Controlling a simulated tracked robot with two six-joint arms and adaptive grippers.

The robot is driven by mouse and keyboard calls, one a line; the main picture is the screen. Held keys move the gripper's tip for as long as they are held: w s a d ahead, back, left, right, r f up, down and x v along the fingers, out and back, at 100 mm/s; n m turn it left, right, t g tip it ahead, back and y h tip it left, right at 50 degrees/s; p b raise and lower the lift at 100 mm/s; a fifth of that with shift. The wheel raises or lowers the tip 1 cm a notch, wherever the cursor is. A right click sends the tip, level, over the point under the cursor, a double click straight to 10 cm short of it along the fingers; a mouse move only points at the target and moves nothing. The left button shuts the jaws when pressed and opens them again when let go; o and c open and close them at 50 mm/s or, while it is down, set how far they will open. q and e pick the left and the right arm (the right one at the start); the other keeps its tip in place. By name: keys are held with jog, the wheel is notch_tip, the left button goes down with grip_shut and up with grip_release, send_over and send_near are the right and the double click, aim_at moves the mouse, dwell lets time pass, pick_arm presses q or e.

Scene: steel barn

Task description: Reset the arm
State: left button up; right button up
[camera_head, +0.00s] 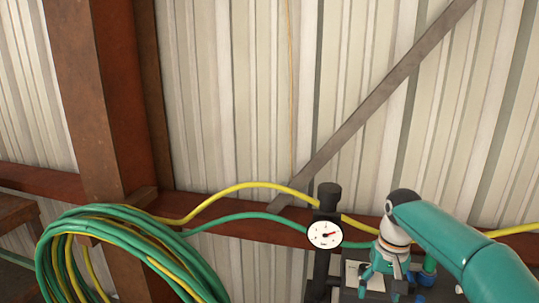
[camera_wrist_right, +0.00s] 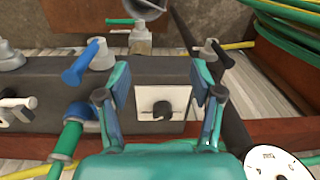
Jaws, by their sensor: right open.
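My right arm, teal, comes in from the right in the head view. My right gripper (camera_head: 383,286) points down at a dark block at the bottom edge. In the right wrist view the right gripper (camera_wrist_right: 162,92) is open, its two fingers apart with nothing between them. Between and beyond the fingers is a white plate (camera_wrist_right: 146,98) with a black knob (camera_wrist_right: 162,111) on the dark block (camera_wrist_right: 62,92). I cannot tell whether the fingers touch the block. My left gripper is not in view.
A white dial gauge (camera_head: 325,235) on a black post stands left of my right gripper. Blue-handled valves (camera_wrist_right: 81,63) sit on and near the block. Coiled green and yellow hose (camera_head: 120,225) hangs at left. A corrugated wall (camera_head: 230,100) stands behind.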

jog(key=s+a+f+y, duration=0.1)
jog(key=s+a+f, duration=0.15)
jog(key=f, duration=0.55)
jog(key=s+a+f+n+y, duration=0.1)
jog(key=s+a+f, duration=0.15)
jog(key=f, duration=0.55)
jog(key=s+a+f, duration=0.2)
jog(key=a+f, duration=0.1)
jog(key=f, duration=0.5)
jog(key=s+a+f, duration=0.1)
jog(key=s+f, duration=0.2)
jog(key=s, duration=0.3)
jog(key=s+a+f+y, duration=0.1)
jog(key=s+a+f, duration=0.1)
jog(key=s, duration=0.5)
jog(key=s+a+f+m, duration=0.1)
jog(key=s+f, duration=0.4)
jog(key=s, duration=0.2)
jog(key=shift+s+a+t+y, duration=0.15)
jog(key=shift+a+t+y, duration=0.1)
jog(key=shift+t+y, duration=0.05)
jog(key=shift+c, duration=0.3)
